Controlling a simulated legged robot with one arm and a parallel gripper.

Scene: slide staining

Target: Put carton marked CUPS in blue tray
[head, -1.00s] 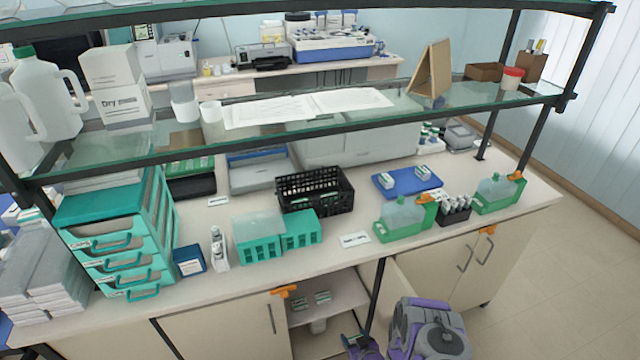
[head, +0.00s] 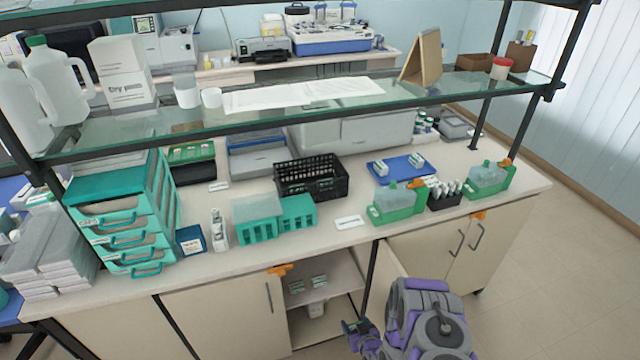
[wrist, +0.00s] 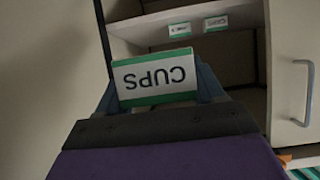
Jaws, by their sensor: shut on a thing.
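The carton marked CUPS (wrist: 155,78) is white with green edges and shows upside down in the wrist view. My gripper (wrist: 160,88) is shut on it, with a finger at each side. In the head view my gripper (head: 353,328) is low, in front of the open cabinet; the carton cannot be made out there. The blue tray (head: 384,177) lies on the bench top at the right, with two small white-and-green cartons (head: 416,160) on it.
An open cabinet with small cartons (head: 319,280) on its shelf is below the bench. Green bottle holders (head: 395,213) and a dark vial rack (head: 444,203) stand before the tray. A black basket (head: 312,181) is left of it. A glass shelf (head: 300,108) runs above.

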